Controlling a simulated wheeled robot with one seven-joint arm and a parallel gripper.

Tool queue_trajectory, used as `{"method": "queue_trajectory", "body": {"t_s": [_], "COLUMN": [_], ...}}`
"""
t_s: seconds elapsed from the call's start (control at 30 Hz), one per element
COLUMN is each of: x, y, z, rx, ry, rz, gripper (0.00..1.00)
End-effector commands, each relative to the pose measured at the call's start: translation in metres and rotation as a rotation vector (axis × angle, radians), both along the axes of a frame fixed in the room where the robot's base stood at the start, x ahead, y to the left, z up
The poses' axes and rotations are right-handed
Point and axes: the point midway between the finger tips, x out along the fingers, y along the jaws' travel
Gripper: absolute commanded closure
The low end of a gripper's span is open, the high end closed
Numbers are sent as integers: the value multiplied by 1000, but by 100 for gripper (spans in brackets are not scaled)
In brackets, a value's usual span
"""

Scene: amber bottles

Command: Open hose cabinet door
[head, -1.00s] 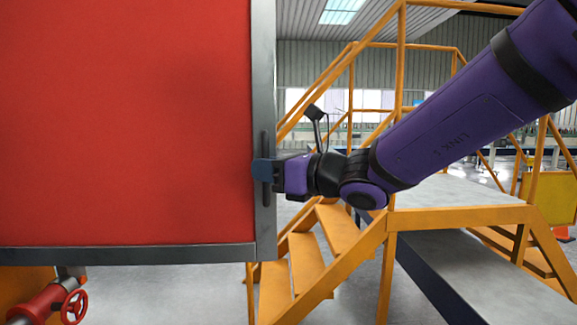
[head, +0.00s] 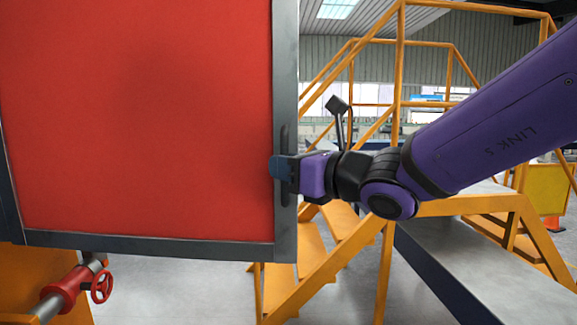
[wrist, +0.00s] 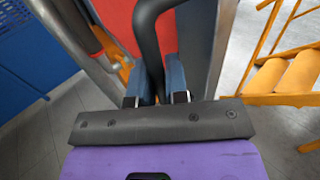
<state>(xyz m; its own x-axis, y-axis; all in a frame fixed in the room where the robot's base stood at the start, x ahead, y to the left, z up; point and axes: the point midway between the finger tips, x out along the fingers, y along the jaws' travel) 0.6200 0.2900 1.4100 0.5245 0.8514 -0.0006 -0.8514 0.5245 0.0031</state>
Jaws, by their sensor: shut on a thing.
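The hose cabinet door (head: 140,120) is a large red panel in a grey metal frame, filling the left of the head view. Its dark vertical bar handle (head: 285,148) is on the right edge of the frame. My gripper (head: 281,168) is at the handle, its blue fingers shut around it. In the wrist view the dark curved handle (wrist: 147,35) passes down between the two blue fingers of my gripper (wrist: 155,85). The door stands at an angle, with its left frame edge now in view. The cabinet's inside is hidden from the head camera.
A red valve with a handwheel (head: 102,287) is below the door at lower left. Orange stairs with railings (head: 310,265) stand behind and right of the door. A grey platform (head: 455,260) runs along the right. Bare floor (head: 180,285) shows beneath the door.

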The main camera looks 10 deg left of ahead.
Motion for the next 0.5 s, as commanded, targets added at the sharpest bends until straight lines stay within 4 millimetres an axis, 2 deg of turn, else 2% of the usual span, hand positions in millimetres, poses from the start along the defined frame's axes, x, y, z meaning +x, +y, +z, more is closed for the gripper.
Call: {"method": "queue_trajectory", "body": {"t_s": [0.1,0.13,0.23,0.5], "x": [-1,-1,-1,-1], "y": [2,2,1,0], "z": [2,2,2,1], "rx": [1,1,1,1], "ry": [-6,-6,-6,-3], "rz": [6,6,5,2], "gripper": [100,83,61,61]}}
